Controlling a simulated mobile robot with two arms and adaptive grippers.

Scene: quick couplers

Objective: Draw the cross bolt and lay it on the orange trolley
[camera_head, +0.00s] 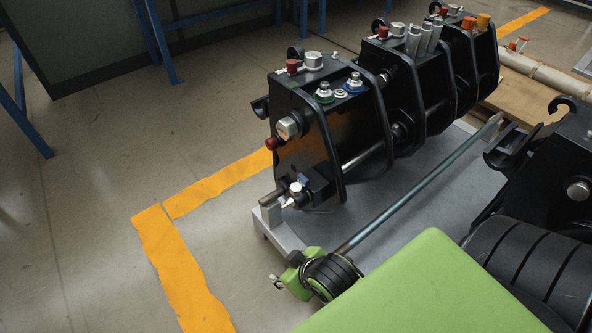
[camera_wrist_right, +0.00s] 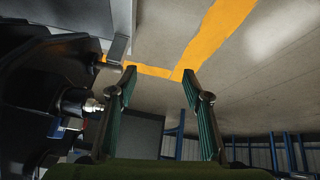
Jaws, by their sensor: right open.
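A grey pin (camera_head: 270,203) that looks like the cross bolt sticks out at the lower left of the nearest black coupler (camera_head: 310,140). It also shows in the right wrist view (camera_wrist_right: 110,68), left of my fingers, its end pointing toward them. My right gripper (camera_head: 279,282) is at the lower middle of the head view, below and nearer than the pin; its fingers are hard to make out there. In the right wrist view my gripper (camera_wrist_right: 159,73) is open, with two teal-padded fingers and nothing between them. The orange trolley and my left gripper are not in view.
A long metal rod (camera_head: 420,188) slants across the pallet. Orange tape (camera_head: 175,265) marks open floor at left. Blue legs (camera_head: 160,40) stand at the back left.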

